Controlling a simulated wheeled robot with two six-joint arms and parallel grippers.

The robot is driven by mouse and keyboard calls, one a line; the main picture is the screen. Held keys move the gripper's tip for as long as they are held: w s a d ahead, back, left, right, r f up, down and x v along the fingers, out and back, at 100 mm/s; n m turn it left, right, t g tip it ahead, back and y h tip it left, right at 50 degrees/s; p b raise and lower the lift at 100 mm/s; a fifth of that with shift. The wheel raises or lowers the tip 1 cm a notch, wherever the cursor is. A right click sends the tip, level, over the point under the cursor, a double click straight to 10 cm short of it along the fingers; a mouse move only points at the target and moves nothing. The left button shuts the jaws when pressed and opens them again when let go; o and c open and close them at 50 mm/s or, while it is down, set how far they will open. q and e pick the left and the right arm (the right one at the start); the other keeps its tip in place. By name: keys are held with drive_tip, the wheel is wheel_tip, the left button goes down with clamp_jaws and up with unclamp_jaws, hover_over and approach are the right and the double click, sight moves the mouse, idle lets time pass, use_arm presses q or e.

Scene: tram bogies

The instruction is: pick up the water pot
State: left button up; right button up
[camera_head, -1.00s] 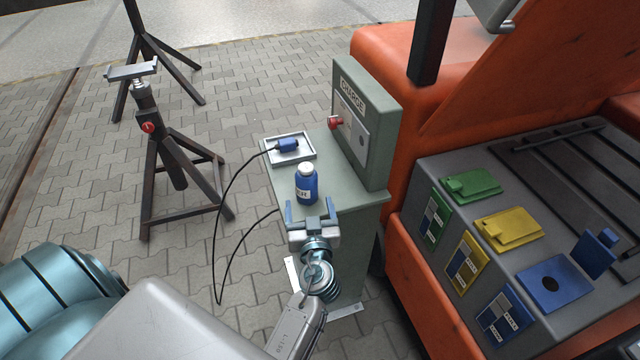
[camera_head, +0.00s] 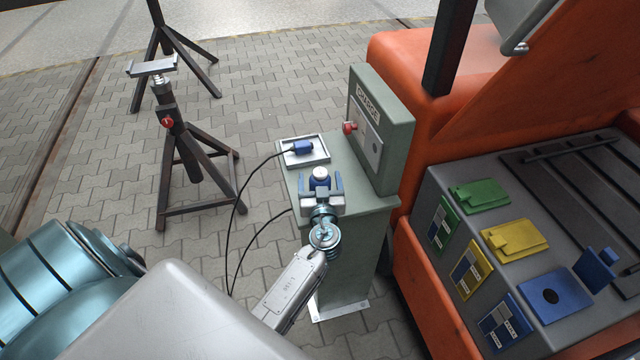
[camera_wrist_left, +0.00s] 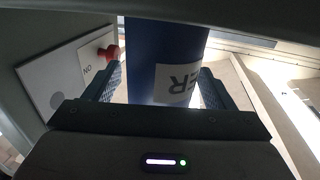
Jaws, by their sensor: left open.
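The water pot is a blue bottle with a white cap (camera_head: 320,172), upright on the green charging cabinet's top. My left gripper (camera_head: 320,187) is open at the bottle, with one finger on each side of it. In the left wrist view the blue bottle (camera_wrist_left: 160,45) stands between the two fingers, its white label showing "ER" upside down. A narrow gap seems to show at the left finger; contact at the right finger is unclear. The bottle's lower part is hidden by the gripper in the head view. My right gripper is not in view.
A shallow tray (camera_head: 318,158) with a blue cabled plug (camera_head: 301,147) lies behind the bottle. The cabinet's upright panel (camera_head: 380,125) with a red knob (camera_head: 349,128) rises close on the right. The black cable (camera_head: 236,225) hangs left. An orange vehicle (camera_head: 405,65) stands right.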

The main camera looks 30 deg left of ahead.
use_arm(q)
drive_tip(key=shift+w+a, duration=0.3)
drive_tip(key=shift+w, duration=0.05)
drive_tip(key=shift+c, duration=0.5)
drive_tip(key=c, duration=1)
drive_tip(key=shift+r, duration=0.1)
